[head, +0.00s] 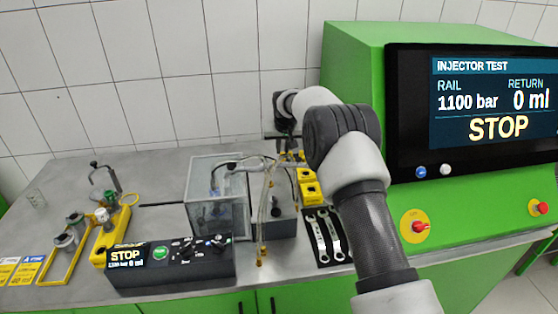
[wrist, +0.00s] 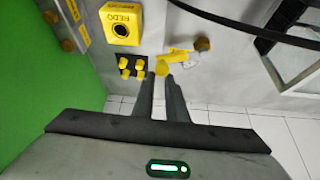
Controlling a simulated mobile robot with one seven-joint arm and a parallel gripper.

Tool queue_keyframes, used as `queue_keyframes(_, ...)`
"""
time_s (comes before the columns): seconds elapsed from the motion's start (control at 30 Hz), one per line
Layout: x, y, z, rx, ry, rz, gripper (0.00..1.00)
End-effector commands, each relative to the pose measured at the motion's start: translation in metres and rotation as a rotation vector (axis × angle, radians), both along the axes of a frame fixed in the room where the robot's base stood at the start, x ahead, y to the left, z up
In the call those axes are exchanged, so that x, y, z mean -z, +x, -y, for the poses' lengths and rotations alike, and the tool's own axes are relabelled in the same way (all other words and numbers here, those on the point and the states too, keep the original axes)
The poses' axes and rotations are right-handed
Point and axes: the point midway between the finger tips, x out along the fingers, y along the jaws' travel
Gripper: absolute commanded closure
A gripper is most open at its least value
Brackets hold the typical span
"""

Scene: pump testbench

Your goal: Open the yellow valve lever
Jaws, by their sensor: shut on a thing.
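The yellow valve lever (wrist: 162,68) is in the middle of the wrist view, on the grey bench surface near a brass fitting (wrist: 202,44). My gripper (wrist: 161,76) is shut on the near end of the lever, with one grey finger on each side. Part of the lever between the fingertips is hidden. In the head view my arm covers most of this spot, and I cannot make out the fingertips there.
A yellow button box (wrist: 121,22) and several yellow knobs on a black plate (wrist: 131,67) are close to the left of the lever. A dark hose (wrist: 240,30) crosses at right.

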Motion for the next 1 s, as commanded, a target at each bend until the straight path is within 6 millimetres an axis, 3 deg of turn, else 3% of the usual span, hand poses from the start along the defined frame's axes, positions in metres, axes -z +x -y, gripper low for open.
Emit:
queue_keyframes(0.03,0.004,-0.002,-0.008,-0.005,0.006,-0.011,0.97)
queue_keyframes(0.4,0.006,-0.003,-0.013,-0.008,0.009,-0.016,0.97)
queue_keyframes(0.73,0.009,0.001,-0.024,-0.008,0.011,-0.021,0.85)
queue_keyframes(1.0,0.011,0.001,-0.025,-0.008,0.009,-0.025,0.84)
